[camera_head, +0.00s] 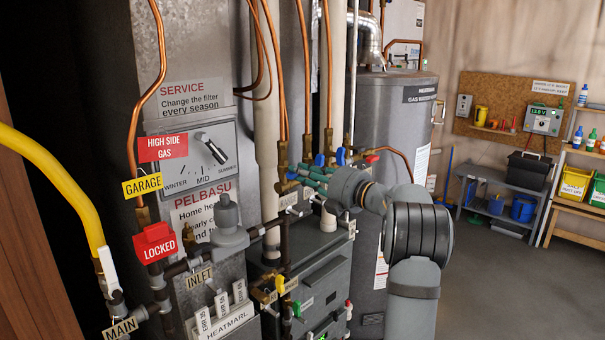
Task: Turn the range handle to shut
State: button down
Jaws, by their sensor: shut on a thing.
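My gripper (311,177) reaches in from the right among the small valves on the pipes in front of the grey heater. It is shut on a valve handle, mostly hidden by the fingers. Greenish parts show at the fingertips, and I cannot tell clearly where fingers end and handle begins. The small tag (288,200) just below is too small to read, so I cannot confirm which valve is the range one. Two blue handles (319,160) and (340,156) and a red handle (372,159) sit just above and beside my gripper.
Copper pipes (304,70) rise close behind my gripper. A yellow handle (280,285) and a green handle (297,309) are lower down. A red LOCKED cover (155,242) and yellow pipe (60,170) are at left. Open floor (500,290) lies at right.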

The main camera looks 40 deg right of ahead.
jog(key=c, duration=1.6)
grip_release()
jog(key=s, duration=0.4)
jog(key=s+d, duration=0.1)
jog(key=s, duration=0.7)
jog(key=shift+d, duration=0.25)
jog(key=shift+w, duration=0.1)
jog(key=w, duration=0.4)
jog(key=w+a, duration=0.1)
jog(key=w, duration=0.7)
jog(key=shift+a, duration=0.25)
jog(key=shift+s, duration=0.15)
